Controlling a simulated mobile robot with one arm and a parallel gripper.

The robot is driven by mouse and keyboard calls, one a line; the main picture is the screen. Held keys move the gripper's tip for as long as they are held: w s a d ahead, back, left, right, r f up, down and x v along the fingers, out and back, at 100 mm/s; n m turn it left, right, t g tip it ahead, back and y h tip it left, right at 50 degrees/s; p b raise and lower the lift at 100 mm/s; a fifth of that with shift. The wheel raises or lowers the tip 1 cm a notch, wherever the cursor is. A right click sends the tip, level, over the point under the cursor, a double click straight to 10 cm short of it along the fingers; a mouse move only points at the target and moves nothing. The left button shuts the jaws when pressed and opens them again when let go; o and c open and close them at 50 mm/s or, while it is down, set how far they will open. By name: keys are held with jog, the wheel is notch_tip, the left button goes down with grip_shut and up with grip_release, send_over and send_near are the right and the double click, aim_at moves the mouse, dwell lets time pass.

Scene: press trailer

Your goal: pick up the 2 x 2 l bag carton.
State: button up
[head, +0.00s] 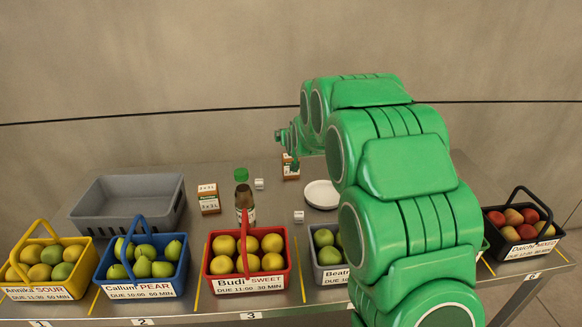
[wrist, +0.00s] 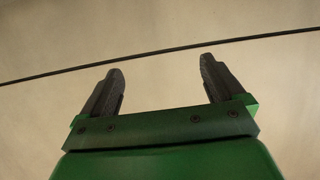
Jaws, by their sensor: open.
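Two small brown cartons with white labels stand on the steel table in the head view. In the head view my arm's end is raised above the back carton.
A bottle with a green cap (head: 242,195) stands right of the left carton. A white plate (head: 321,194) lies in the middle. A grey crate (head: 130,207) stands back left. Fruit baskets, such as the red one (head: 247,283), line the front edge. My arm hides part of the right side.

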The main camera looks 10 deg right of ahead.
jog(key=shift+w+f, duration=0.75)
jog(key=shift+f, duration=1.2)
jog(key=shift+w+f, duration=0.8)
jog(key=shift+f, duration=1.15)
jog(key=shift+w+f, duration=0.75)
jog(key=shift+f, duration=1.2)
jog(key=shift+x, duration=1.3)
jog(key=shift+c, duration=0.3)
jog(key=c, duration=1.1)
jog(key=shift+r, duration=0.1)
